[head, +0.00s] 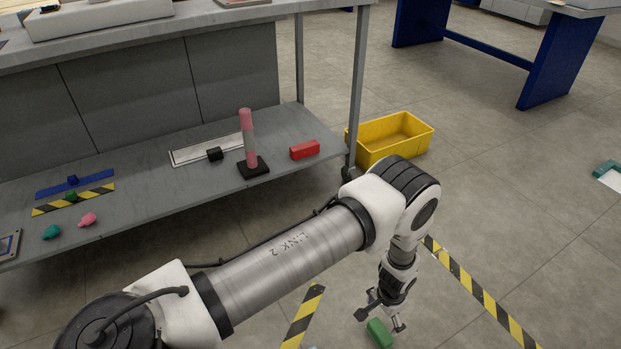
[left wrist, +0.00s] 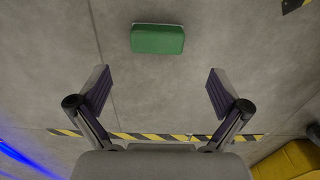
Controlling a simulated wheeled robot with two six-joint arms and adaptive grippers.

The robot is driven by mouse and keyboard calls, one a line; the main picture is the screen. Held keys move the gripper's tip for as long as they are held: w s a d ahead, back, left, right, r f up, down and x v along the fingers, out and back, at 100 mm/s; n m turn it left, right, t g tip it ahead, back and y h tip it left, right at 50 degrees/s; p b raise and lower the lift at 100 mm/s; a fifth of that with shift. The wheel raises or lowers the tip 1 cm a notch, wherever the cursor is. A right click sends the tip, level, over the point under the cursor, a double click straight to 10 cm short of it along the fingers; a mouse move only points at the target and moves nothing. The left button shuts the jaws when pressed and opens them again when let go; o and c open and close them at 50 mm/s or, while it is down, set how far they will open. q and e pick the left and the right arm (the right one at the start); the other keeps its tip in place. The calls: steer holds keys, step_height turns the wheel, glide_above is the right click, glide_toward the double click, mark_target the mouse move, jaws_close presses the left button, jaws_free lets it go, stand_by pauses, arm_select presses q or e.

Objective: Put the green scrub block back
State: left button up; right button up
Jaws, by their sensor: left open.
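The green scrub block (head: 379,332) lies on the grey floor in the head view, at the bottom right of centre. It also shows in the left wrist view (left wrist: 157,39), lying flat beyond the fingertips. My left gripper (head: 380,322) points down over the floor close to the block. In the left wrist view its two fingers (left wrist: 158,93) are spread wide with nothing between them. The block appears apart from both fingers. My right gripper is not in either view.
A grey cart shelf (head: 215,190) holds a pink post (head: 247,125), a red block (head: 304,150) and several small items. A yellow bin (head: 400,134) stands on the floor beside the cart. Black-and-yellow tape (head: 480,293) marks the floor. Open floor lies to the right.

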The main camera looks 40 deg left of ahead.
arm_select(q)
steer(key=s+a+r+n, duration=0.1)
steer(key=s+a+r, duration=0.2)
steer(key=s, duration=0.5)
steer(key=s+a+r+n, duration=0.1)
steer(key=s+a+r, duration=0.1)
steer(key=s, duration=0.7)
steer(key=s+a+r+n, duration=0.2)
steer(key=s+a+r, duration=0.1)
steer(key=s, duration=0.6)
steer(key=shift+a+r, duration=0.35)
steer(key=shift+a, duration=0.15)
